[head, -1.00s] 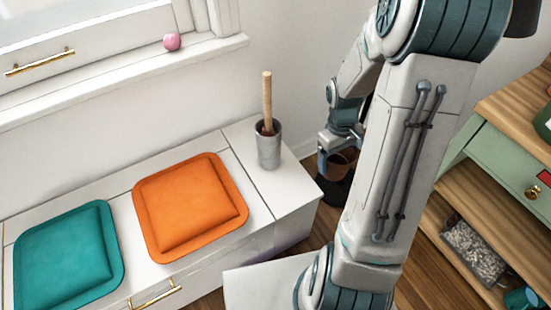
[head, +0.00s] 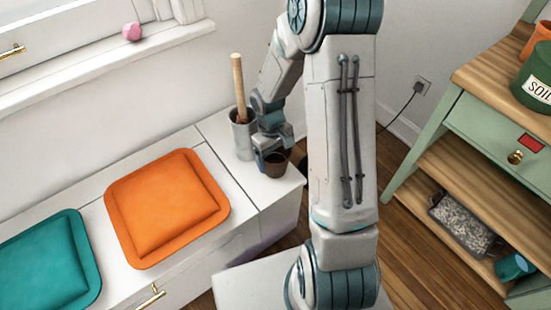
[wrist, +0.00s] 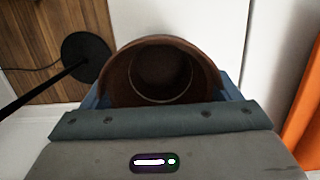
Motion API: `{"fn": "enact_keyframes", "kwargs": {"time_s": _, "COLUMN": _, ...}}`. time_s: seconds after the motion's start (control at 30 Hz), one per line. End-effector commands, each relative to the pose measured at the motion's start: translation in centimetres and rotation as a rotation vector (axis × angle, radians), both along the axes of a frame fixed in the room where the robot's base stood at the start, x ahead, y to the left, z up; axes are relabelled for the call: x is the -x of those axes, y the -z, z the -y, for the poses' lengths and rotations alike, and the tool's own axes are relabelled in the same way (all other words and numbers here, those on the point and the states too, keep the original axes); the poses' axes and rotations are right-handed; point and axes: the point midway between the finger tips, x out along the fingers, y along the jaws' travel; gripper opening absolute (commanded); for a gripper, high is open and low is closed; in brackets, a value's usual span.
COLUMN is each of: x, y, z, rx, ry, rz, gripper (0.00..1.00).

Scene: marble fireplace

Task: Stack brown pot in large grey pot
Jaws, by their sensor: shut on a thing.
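The brown pot (head: 277,163) is at the right end of the white bench, with its round mouth facing up. My gripper (head: 270,155) is shut on it. In the wrist view, the pot (wrist: 160,75) sits between the blue fingers, its inside dark and seemingly empty. I cannot tell whether its bottom touches the bench. A grey cylindrical container (head: 242,136) with a wooden stick in it stands on the bench, just left of my gripper. No other grey pot is clear in view, so I cannot tell whether this is the large grey pot.
An orange cushion (head: 166,208) and a teal cushion (head: 45,262) lie on the bench (head: 262,192). A green shelf unit (head: 470,120) stands at the right, with a dark green pot (head: 535,80) on top. A black round base (wrist: 87,57) with a pole stands on the wood floor.

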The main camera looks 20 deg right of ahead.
Motion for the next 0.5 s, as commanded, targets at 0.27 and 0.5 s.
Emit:
{"fn": "enact_keyframes", "kwargs": {"time_s": 0.27, "x": -0.02, "y": 0.16, "z": 0.0, "rx": 0.0, "ry": -0.001, "rz": 0.001, "gripper": 0.56}}
{"fn": "enact_keyframes", "kwargs": {"time_s": 0.5, "x": -0.01, "y": 0.4, "z": 0.02, "rx": 0.001, "ry": -0.001, "rz": 0.0, "gripper": 1.0}}
